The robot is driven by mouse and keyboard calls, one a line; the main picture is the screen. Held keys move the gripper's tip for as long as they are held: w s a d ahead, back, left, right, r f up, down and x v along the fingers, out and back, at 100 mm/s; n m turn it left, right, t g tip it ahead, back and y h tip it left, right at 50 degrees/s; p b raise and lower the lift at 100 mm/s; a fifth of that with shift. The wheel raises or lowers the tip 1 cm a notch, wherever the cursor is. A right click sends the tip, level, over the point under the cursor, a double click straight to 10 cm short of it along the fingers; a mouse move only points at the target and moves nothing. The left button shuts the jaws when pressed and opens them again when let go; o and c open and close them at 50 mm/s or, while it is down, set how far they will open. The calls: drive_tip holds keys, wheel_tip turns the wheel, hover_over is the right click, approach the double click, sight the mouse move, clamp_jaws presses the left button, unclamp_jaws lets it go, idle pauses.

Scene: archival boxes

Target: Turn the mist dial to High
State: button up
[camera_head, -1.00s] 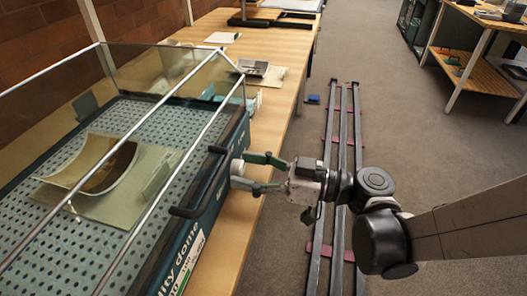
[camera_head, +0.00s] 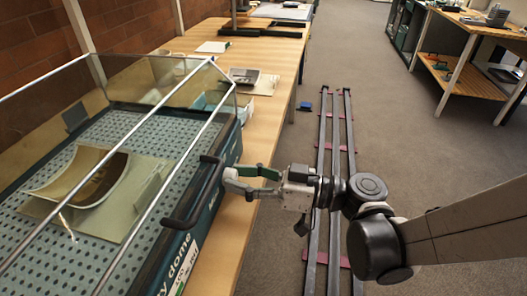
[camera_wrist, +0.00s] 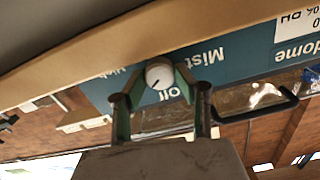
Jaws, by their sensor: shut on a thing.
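The mist dial (camera_wrist: 159,74) is a small round white knob on the teal front panel (camera_wrist: 226,58) of the humidity dome. My gripper (camera_wrist: 156,86) is shut on it, with one green-grey finger on each side in the wrist view. A dark mark on the knob points to its lower left. The upside-down words "Mist" and "off" show to the right of and below the knob, and a partly hidden label sits to its left. In the head view my gripper (camera_head: 228,180) reaches the front of the dome (camera_head: 208,208); the fingers mostly hide the dial there.
A black bar handle (camera_head: 180,221) sticks out from the dome front beside my gripper. A curved sheet (camera_head: 85,178) lies inside the clear dome. The wooden table (camera_head: 262,122) holds a grey device (camera_head: 243,77) farther back. Floor rails (camera_head: 322,150) run to the right.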

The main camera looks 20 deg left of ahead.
drive_tip(key=m, duration=0.4)
drive_tip(key=shift+f+b, duration=0.1)
drive_tip(key=shift+b, duration=0.25)
drive_tip(key=shift+m, duration=2)
drive_tip(key=o, duration=1.1)
drive_tip(key=shift+o, duration=0.2)
drive_tip(key=w+d, duration=0.2)
drive_tip(key=d, duration=1)
